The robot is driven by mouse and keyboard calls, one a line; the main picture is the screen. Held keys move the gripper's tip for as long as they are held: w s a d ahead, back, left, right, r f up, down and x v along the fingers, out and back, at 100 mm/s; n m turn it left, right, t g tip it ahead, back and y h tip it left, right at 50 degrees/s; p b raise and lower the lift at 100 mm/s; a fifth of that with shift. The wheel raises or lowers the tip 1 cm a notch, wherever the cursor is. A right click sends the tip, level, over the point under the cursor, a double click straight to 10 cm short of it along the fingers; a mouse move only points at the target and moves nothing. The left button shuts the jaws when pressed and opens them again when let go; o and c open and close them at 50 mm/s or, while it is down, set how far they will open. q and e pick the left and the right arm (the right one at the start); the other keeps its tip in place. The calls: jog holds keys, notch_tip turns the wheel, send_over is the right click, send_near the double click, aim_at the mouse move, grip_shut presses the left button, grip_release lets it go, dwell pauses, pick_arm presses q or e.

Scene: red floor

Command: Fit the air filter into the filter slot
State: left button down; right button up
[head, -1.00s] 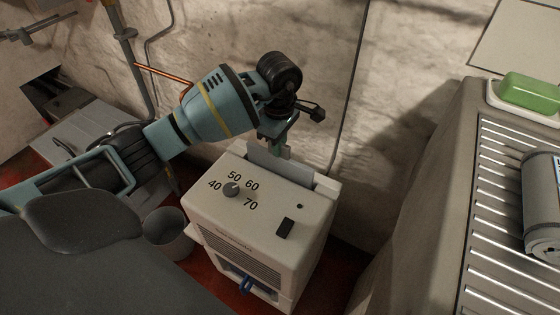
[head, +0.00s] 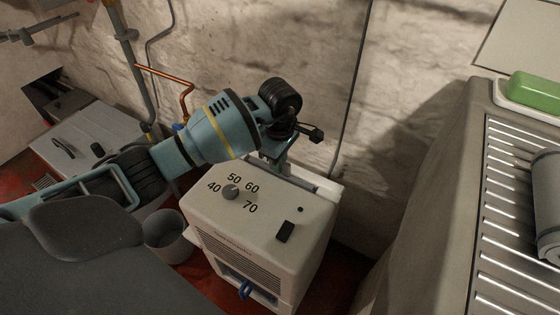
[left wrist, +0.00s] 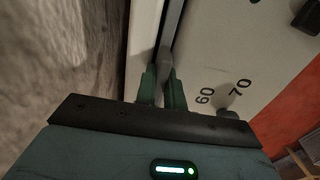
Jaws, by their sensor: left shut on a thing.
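The air filter is a thin grey panel (head: 297,183), mostly sunk in the filter slot along the back top edge of a white box-shaped unit (head: 265,215). Only a narrow upper strip of it shows in the head view. My left gripper (head: 275,162) is above the back edge of the unit, pointing down, shut on the filter's top edge. In the left wrist view the fingers (left wrist: 162,80) pinch the grey filter (left wrist: 172,30), which lines up along the slot beside the white top. The filter's lower part is hidden inside the unit. My right gripper is out of view.
The unit's top has a dial (head: 231,192) with numbers and a dark switch (head: 285,232). A rough wall (head: 320,90) stands close behind. A grey bucket (head: 168,236) is to the left. A ribbed drainboard (head: 497,215) with a grey cylinder (head: 549,205) is at the right.

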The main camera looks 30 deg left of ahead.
pick_arm(q)
jog(key=shift+f, duration=0.15)
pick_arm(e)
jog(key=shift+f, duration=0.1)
pick_arm(q)
jog(key=c, duration=1.5)
grip_release()
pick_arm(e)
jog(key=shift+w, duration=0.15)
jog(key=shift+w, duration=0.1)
